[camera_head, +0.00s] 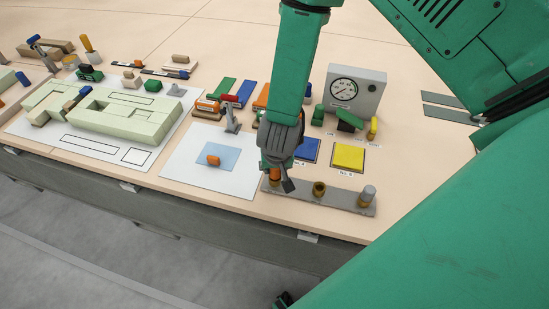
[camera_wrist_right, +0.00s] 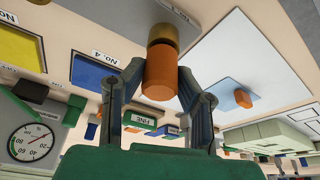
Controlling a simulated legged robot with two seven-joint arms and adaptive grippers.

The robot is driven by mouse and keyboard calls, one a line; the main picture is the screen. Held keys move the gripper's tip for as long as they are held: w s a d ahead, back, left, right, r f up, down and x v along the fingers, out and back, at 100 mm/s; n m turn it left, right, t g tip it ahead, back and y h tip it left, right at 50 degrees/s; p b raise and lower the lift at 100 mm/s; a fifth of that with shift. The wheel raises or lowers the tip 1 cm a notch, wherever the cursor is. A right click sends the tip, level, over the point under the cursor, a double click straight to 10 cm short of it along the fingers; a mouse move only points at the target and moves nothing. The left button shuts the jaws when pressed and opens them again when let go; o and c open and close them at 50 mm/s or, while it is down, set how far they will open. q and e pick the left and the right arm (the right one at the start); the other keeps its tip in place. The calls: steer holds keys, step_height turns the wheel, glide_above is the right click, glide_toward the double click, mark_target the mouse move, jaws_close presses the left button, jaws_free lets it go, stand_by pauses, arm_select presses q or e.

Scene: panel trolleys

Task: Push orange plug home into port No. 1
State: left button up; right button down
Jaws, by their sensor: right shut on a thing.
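My right gripper (camera_head: 281,183) points down at the left end of a grey port strip (camera_head: 343,200). It is shut on an orange plug (camera_head: 275,174), which also shows between the two fingers in the right wrist view (camera_wrist_right: 160,80). The plug's far end meets a brass port (camera_wrist_right: 163,36) and is in line with it. How deep it sits I cannot tell. In the head view the fingers partly hide this port. The strip also has an open brass middle port (camera_head: 319,188) and a right port with a grey plug (camera_head: 367,194). My left gripper is not seen.
Another orange piece (camera_head: 213,160) lies on a light blue square on a white sheet (camera_head: 190,182). Blue (camera_head: 308,150) and yellow (camera_head: 348,157) plates and a gauge box (camera_head: 355,92) stand behind the strip. A pale green block fixture (camera_head: 125,120) is at left. The table's front edge is close.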

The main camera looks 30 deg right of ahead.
steer(key=shift+f, duration=0.4)
steer(key=c, duration=1.1)
jaws_free()
steer(key=shift+c, duration=0.2)
steer(key=shift+r, duration=0.15)
steer(key=p+v, duration=0.6)
steer(key=v, duration=0.2)
steer(key=shift+p, duration=0.4)
